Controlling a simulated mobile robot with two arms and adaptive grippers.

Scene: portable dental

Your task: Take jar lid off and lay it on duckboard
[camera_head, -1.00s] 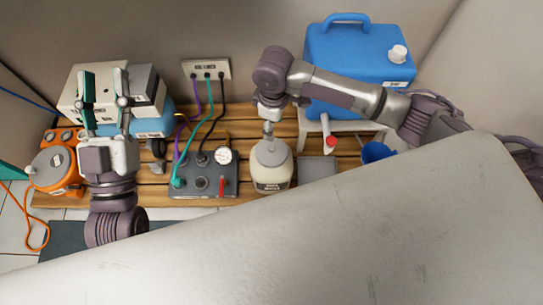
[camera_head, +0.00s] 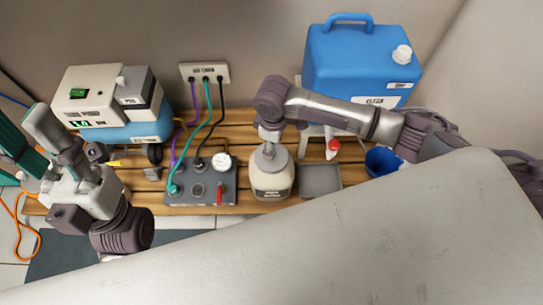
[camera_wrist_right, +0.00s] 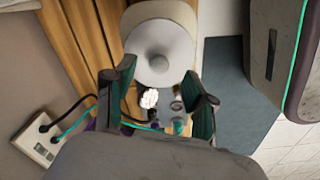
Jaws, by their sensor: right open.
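The jar (camera_head: 271,186) is a cream, labelled vessel standing upright on the slatted wooden duckboard (camera_head: 240,125). Its grey, round, domed lid (camera_head: 270,163) sits on top, with a central knob. In the right wrist view the lid (camera_wrist_right: 160,50) shows as a pale disc just beyond my fingers. My right gripper (camera_wrist_right: 162,88) is open and empty, with one finger to each side below the lid in that view. In the head view the right gripper (camera_head: 268,133) is right above the lid. My left gripper (camera_head: 28,130) is open and empty at the far left.
A grey control box (camera_head: 201,190) with a gauge and hoses stands left of the jar. A grey tray (camera_head: 320,180) lies right of it, then a blue cup (camera_head: 382,162). A blue canister (camera_head: 360,65) stands behind. A pale slanted surface (camera_head: 330,245) covers the foreground.

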